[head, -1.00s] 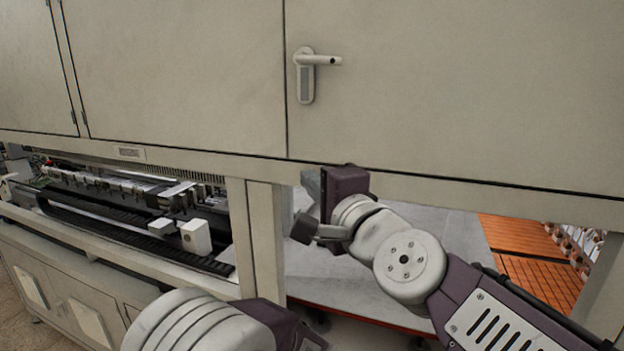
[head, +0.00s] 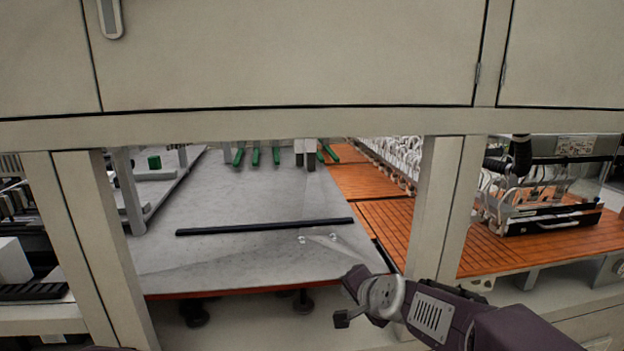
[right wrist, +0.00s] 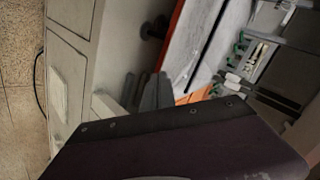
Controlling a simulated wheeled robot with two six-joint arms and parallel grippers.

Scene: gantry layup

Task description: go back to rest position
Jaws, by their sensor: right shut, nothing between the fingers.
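My right gripper (head: 354,282) is low in the head view, in front of the near edge of the grey layup table (head: 240,190). Its purple body shows there, but its fingertips are turned away and hard to make out. In the right wrist view its grey fingers (right wrist: 150,92) are close together, with nothing seen between them. It appears apart from the table. My left gripper is out of view; only a sliver of dark purple shows at the bottom left edge of the head view.
A pale machine frame has uprights (head: 105,250) and (head: 440,205) and a cabinet (head: 290,50) above the opening. A black bar (head: 265,227) lies across the table, with green pieces (head: 255,156) behind. An orange slatted surface (head: 385,220) is at right.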

